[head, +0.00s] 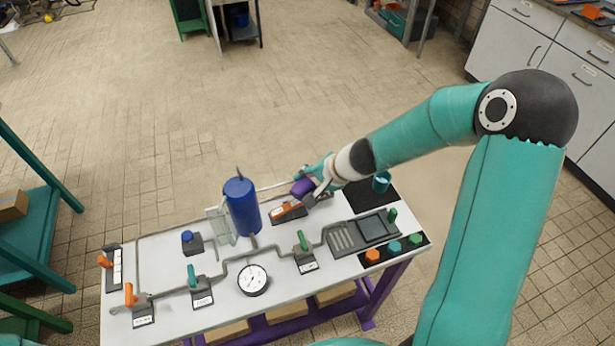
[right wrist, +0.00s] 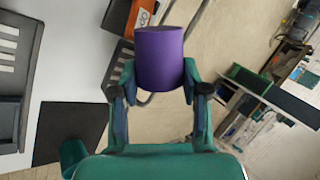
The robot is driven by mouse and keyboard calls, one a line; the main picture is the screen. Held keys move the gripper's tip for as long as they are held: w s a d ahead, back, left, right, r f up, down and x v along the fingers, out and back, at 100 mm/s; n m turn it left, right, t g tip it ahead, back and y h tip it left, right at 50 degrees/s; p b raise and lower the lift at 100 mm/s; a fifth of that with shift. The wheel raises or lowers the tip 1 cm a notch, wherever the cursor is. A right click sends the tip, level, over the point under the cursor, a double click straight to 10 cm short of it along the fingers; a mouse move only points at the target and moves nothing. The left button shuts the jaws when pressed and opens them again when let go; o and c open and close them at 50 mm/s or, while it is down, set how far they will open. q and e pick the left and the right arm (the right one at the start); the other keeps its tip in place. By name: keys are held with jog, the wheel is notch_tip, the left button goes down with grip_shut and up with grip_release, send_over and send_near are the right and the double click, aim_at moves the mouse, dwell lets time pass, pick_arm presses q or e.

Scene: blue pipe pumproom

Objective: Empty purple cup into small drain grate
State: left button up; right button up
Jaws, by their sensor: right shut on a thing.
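My right gripper (head: 316,186) is shut on the purple cup (head: 302,188) above the back edge of the bench. In the right wrist view the purple cup (right wrist: 159,62) sits between the two fingers; I cannot see into it, so its contents are hidden. In the head view it looks tilted. The small drain grate (head: 340,238), a slotted grey panel, lies on the bench to the right of the cup and nearer the front. Part of the slotted panel also shows at the left edge of the right wrist view (right wrist: 6,56). My left gripper is out of view.
A blue cylinder (head: 241,206) stands left of the cup. A teal cup (head: 381,182) stands on a black mat (head: 368,197) at the right. A green-handled valve (head: 303,241), pipes and a gauge (head: 253,280) fill the front.

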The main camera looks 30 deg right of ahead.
jog(key=shift+d+f+m+g+y+p, duration=0.3)
jog(key=shift+y+p, duration=0.5)
jog(key=shift+p, duration=0.7)
jog(key=shift+w+d+m+y+p, duration=0.15)
jog(key=shift+d+m+y+p, duration=0.15)
jog(key=shift+y+p, duration=0.85)
jog(key=shift+f+h+p, duration=0.1)
jog(key=shift+h+p, duration=0.25)
